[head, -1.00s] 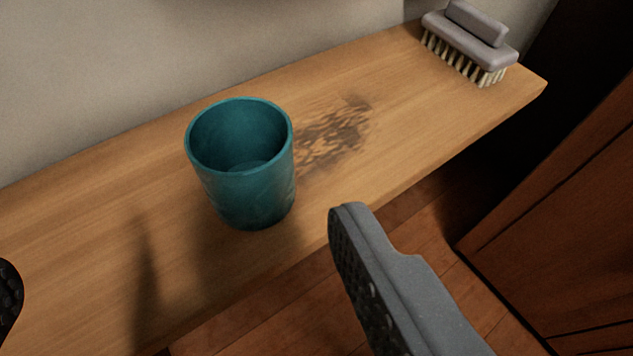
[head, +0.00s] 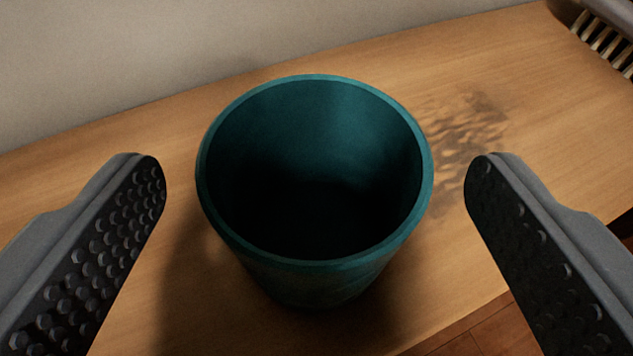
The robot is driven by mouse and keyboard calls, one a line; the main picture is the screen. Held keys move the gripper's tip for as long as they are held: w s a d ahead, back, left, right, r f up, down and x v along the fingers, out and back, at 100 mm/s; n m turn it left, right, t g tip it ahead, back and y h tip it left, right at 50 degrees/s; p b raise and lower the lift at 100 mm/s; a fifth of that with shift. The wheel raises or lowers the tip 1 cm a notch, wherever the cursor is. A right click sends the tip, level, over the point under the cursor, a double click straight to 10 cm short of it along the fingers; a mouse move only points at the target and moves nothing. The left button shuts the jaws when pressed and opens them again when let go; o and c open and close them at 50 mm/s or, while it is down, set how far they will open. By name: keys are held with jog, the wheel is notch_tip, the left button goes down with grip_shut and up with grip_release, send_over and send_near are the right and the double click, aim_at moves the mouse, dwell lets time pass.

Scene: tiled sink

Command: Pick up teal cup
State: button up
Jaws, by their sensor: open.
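The teal cup (head: 318,268) stands upright on a wooden shelf (head: 110,150), in the middle of the head view. I look down into it; its inside is empty as far as the dark shadow lets me see. My gripper (head: 315,165) is open, with one black studded finger to the left of the cup and one to the right. There is a gap between each finger and the cup's rim, and neither appears to touch it. The cup's base is partly hidden below its wall.
A grey brush (head: 610,25) with pale bristles lies at the top right, cut off by the frame. A dark smudge (head: 465,135) marks the wood right of the cup. A plain wall (head: 150,60) runs behind the shelf. The shelf's front edge is at lower right.

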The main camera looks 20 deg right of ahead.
aim_at(315, 126)
jog(key=b+x, duration=0.1)
jog(key=x, duration=0.3)
jog(key=shift+f+b, duration=0.35)
jog(key=shift+w+d+f, duration=0.1)
jog(key=shift+w+d, duration=0.1)
jog(key=shift+w, duration=0.3)
jog(key=c, duration=1.1)
